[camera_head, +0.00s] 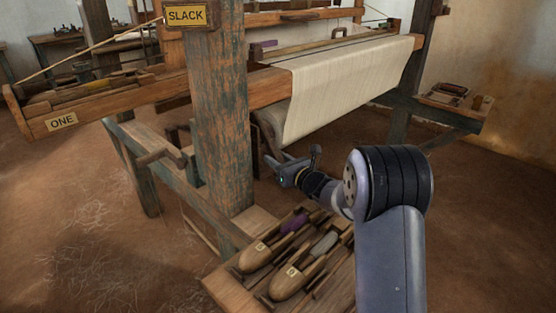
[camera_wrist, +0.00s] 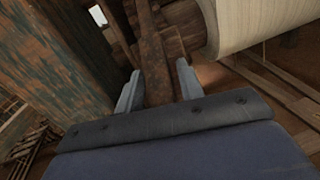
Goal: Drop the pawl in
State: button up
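A rusty brown bar (camera_wrist: 152,50), which looks like the pawl, runs down between my gripper's fingers in the wrist view. My gripper (camera_wrist: 158,86) has its two grey fingers apart, one on each side of the bar, with a gap showing; I cannot tell whether either finger touches it. In the head view my gripper (camera_head: 290,168) is low beside the thick post, below the near end of the cloth roll. The pawl's tip and whatever it meets cannot be made out.
The thick worn post (camera_head: 220,120) stands left of my gripper, with a SLACK sign (camera_head: 187,16) on it. Pale cloth (camera_head: 345,85) hangs to the right. A wooden bench (camera_head: 228,291) with two shuttles (camera_head: 258,257) lies below my arm. A ONE label (camera_head: 62,121) marks the left beam.

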grip_shut()
